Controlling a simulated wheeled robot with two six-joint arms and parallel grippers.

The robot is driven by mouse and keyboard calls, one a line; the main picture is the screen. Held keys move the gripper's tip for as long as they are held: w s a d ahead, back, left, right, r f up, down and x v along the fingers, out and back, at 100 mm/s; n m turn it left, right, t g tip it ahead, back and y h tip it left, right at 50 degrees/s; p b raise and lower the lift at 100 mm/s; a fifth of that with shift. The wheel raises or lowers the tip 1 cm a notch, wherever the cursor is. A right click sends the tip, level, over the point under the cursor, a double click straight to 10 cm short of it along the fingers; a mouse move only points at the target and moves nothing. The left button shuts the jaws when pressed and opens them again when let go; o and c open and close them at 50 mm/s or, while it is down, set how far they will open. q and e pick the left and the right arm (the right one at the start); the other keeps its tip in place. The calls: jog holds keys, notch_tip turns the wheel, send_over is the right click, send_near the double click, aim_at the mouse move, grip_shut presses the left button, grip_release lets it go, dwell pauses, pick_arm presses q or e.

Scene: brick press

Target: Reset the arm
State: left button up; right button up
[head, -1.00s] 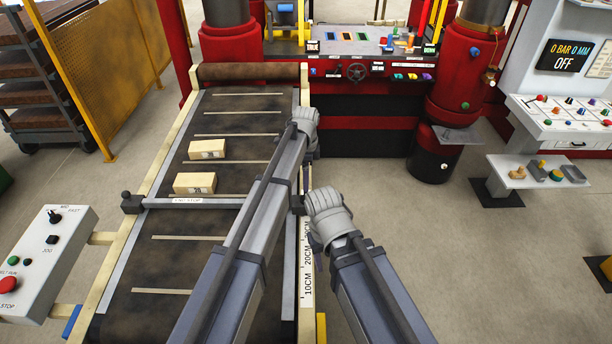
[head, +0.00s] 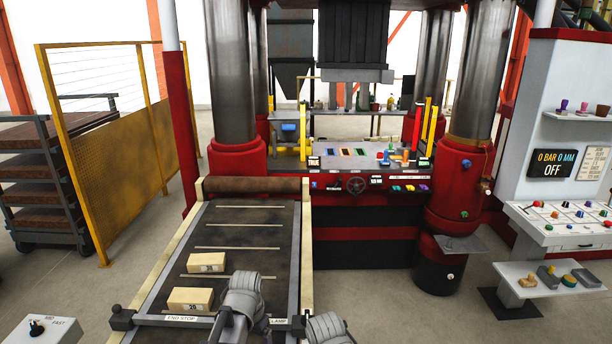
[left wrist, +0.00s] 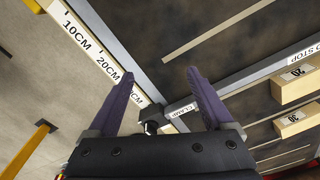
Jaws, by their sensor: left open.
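My left gripper (left wrist: 162,75) is open in the left wrist view, with two purple fingers spread and nothing between them. It is above the conveyor's ruler-marked side rail, near a small black clamp (left wrist: 151,122). In the head view the grey end of my left arm (head: 240,297) is over the belt, just right of the bricks, its fingers hidden. The grey end of my right arm (head: 328,328) is at the bottom edge beside the conveyor; its fingers do not show. Two tan bricks, a farther one (head: 207,262) and a nearer one (head: 191,300), lie on the belt.
The conveyor belt (head: 245,228) leads to the red press (head: 365,222). A yellow mesh fence (head: 120,150) and a rack (head: 32,185) stand left. A control box (head: 45,332) is lower left.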

pick_arm(q)
jog(key=s+a+n, duration=0.4)
jog(key=s+n, duration=0.2)
jog(key=s, duration=0.3)
jog(key=s+d+f+m+b, duration=0.1)
jog(key=d+f+b, duration=0.2)
jog(key=s+d+f+m+b, duration=0.1)
jog(key=d+f+b, duration=0.3)
jog(key=s+d+f+m+y+b, duration=0.1)
jog(key=s+d+f+m+b, duration=0.1)
jog(key=d+f+b, duration=0.1)
jog(key=shift+s+d+f+g+b, duration=0.1)
jog(key=shift+d+f+g+b, duration=0.3)
jog(key=shift+f+b, duration=0.15)
jog(key=shift+s+d+f, duration=0.1)
jog(key=shift+s+d, duration=0.05)
jog(key=shift+d, duration=0.05)
